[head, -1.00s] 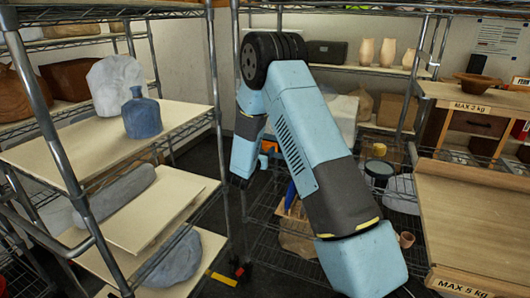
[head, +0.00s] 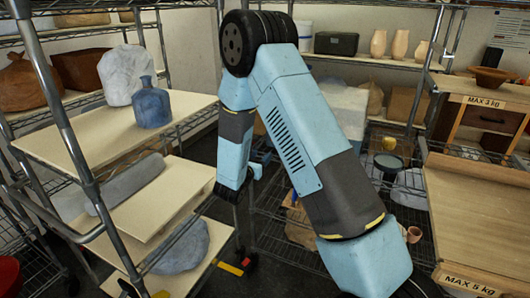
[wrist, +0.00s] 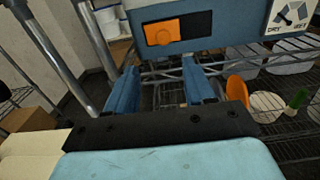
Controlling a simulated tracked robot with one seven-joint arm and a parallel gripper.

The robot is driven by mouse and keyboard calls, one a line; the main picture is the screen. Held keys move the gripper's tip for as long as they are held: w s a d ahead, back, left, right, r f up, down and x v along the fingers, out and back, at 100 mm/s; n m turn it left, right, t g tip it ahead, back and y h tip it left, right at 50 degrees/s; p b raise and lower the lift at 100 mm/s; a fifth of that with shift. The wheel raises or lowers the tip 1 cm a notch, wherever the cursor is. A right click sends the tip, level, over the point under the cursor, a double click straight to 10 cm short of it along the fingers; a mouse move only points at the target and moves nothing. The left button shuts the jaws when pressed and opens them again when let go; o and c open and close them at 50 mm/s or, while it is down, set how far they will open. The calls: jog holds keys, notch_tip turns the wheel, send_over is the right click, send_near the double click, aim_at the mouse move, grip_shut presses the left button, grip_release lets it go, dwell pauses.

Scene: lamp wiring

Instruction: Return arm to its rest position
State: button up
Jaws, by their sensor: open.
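My arm spans the middle of the head view, bent at a high elbow, its forearm hanging down on the left side of the upper arm. My gripper (wrist: 160,78) shows in the wrist view as two blue fingers, spread apart with nothing between them. In the head view the gripper is small and partly hidden behind my arm.
A wire rack at left holds a blue bottle (head: 152,104), a pale lumpy block (head: 122,72) and a grey-blue lump (head: 183,248). Vases (head: 399,45) and a dark box (head: 336,43) stand on the back shelf. A wooden bench (head: 470,225) is at right. Metal posts stand close to my arm.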

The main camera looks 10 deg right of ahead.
jog(key=shift+s+a, duration=0.4)
jog(key=shift+s, duration=0.2)
jog(key=s+d+r+m+g+h, duration=0.2)
jog(key=s+d+r+m+g, duration=1)
jog(key=s+d+r+m, duration=0.35)
jog(key=s+a+r+m+t+y, duration=0.1)
jog(key=s+a+r+m+y, duration=0.1)
jog(key=s, duration=0.5)
jog(key=s+a+r+m+t+y, duration=0.1)
jog(key=s+r+m+y, duration=0.3)
jog(key=s+m+y, duration=0.2)
jog(key=s+a+r+m+t+y, duration=0.1)
jog(key=s+r+m+y, duration=0.3)
jog(key=s, duration=0.5)
jog(key=shift+a+m+y, duration=0.3)
jog(key=shift+a+m, duration=0.35)
jog(key=shift+a, duration=0.2)
